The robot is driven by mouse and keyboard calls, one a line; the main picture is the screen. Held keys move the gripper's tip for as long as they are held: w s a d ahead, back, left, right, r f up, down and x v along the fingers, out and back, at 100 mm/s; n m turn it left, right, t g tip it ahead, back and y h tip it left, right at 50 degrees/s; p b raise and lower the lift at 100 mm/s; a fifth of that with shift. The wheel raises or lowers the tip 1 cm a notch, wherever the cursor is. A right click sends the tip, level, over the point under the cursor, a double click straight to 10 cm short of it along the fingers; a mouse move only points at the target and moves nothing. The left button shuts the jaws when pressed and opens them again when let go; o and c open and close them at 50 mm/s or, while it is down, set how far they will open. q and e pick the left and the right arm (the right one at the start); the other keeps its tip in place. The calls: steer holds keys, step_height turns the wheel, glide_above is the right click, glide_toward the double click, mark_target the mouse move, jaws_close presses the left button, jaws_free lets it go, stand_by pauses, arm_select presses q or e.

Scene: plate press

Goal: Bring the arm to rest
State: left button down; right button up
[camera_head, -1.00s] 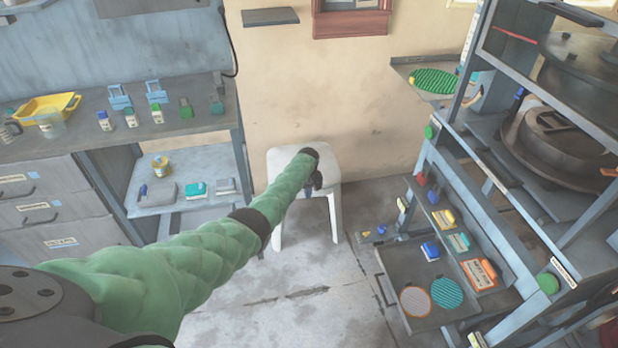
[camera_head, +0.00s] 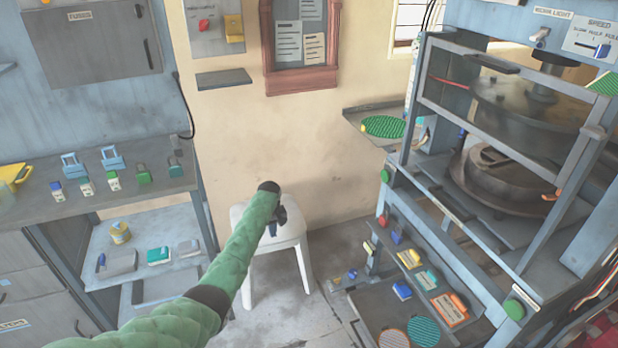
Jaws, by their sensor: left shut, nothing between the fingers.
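My left arm, in a green quilted sleeve, reaches in from the bottom left of the head view. My left gripper (camera_head: 278,221) is small and dark at the end of the sleeve. It shows in front of the white stool's seat (camera_head: 293,237) and is shut with nothing in it. I cannot tell whether it touches the stool. My right arm and gripper are not in view.
The grey press frame (camera_head: 470,215) with its round plates fills the right. A shelf with a green disc (camera_head: 384,127) is on the back wall. The workbench (camera_head: 75,207) with padlocks stands at left.

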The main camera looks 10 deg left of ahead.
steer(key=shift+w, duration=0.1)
